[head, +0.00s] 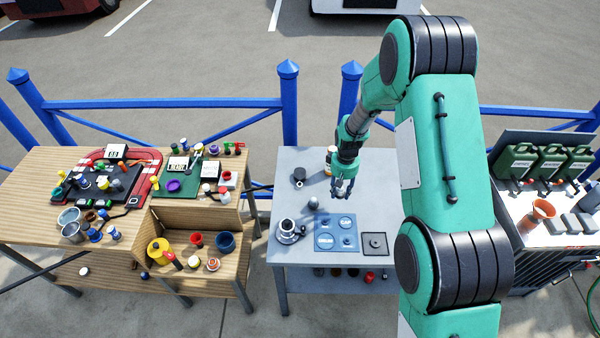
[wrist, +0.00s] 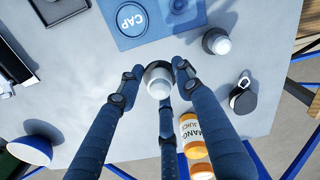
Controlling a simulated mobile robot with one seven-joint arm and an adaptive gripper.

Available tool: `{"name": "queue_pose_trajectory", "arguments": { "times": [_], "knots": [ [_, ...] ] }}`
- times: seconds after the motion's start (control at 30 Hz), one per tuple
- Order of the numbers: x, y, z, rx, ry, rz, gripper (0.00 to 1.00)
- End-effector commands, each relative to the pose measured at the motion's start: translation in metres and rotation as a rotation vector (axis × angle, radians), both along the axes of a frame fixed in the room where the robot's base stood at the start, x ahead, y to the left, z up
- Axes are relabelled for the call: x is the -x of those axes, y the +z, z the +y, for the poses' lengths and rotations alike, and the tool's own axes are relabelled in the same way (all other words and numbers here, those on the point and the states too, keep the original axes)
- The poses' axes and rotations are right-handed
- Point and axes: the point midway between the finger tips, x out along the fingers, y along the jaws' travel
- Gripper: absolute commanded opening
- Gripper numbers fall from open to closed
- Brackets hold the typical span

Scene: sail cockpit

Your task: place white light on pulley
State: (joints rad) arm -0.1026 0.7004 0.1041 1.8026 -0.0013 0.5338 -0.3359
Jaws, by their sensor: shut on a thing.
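The white light (wrist: 158,86), a white dome with a dark rim, sits between the fingers of my gripper (wrist: 155,88) in the wrist view. My gripper (head: 343,190) is shut on it over the grey table in the head view; its height above the table is hard to tell. A black rounded block with a ring at one end, which looks like the pulley (wrist: 243,100), lies on the table to the right in the wrist view. It shows left of my gripper in the head view (head: 300,176). The fingers hide part of the light.
A second white-domed piece (wrist: 217,41) stands near the pulley. An orange-labelled jar (wrist: 191,132) is close behind my fingers. A blue CAP mat (wrist: 130,20), a silver winch (head: 288,231) and a dark square tray (head: 375,245) are on the grey table (head: 290,257).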

Motion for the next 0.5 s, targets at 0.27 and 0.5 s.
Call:
{"name": "queue_pose_trajectory", "arguments": {
  "times": [0.27, 0.5],
  "knots": [
    [0.016, 0.008, 0.084, 0.0, 0.028, 0.001, 0.1],
    [0.025, 0.01, 0.116, 0.0, 0.036, 0.001, 0.1]
  ]
}}
